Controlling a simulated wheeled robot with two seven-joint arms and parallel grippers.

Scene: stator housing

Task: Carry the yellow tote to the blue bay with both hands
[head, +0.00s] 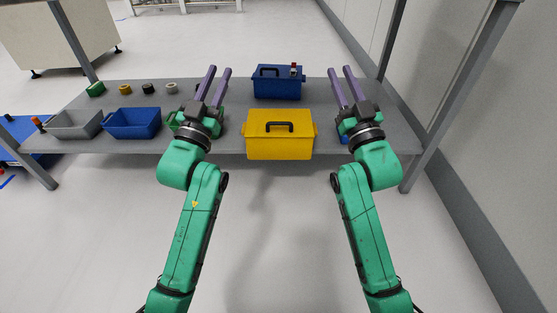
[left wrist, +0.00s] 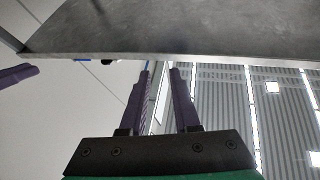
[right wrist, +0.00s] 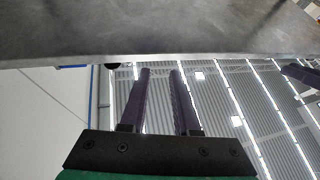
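The yellow tote (head: 280,146) sits upright at the front edge of the grey shelf, with a black handle on its lid. My left gripper (head: 219,72) is to its left and my right gripper (head: 341,72) to its right; both are apart from it. Each has its two purple fingers spread with nothing between them. The fingers also show in the left wrist view (left wrist: 162,72) and the right wrist view (right wrist: 159,72), empty. The tote does not show in the wrist views. I cannot tell which surface is the blue bay.
A blue toolbox (head: 277,88) stands behind the tote, with a small red and white item on it. A grey bin (head: 75,125), a blue bin (head: 133,124) and several small rolls sit on the shelf (head: 240,130) at left. Shelf posts (head: 450,95) rise at the sides. Floor in front is clear.

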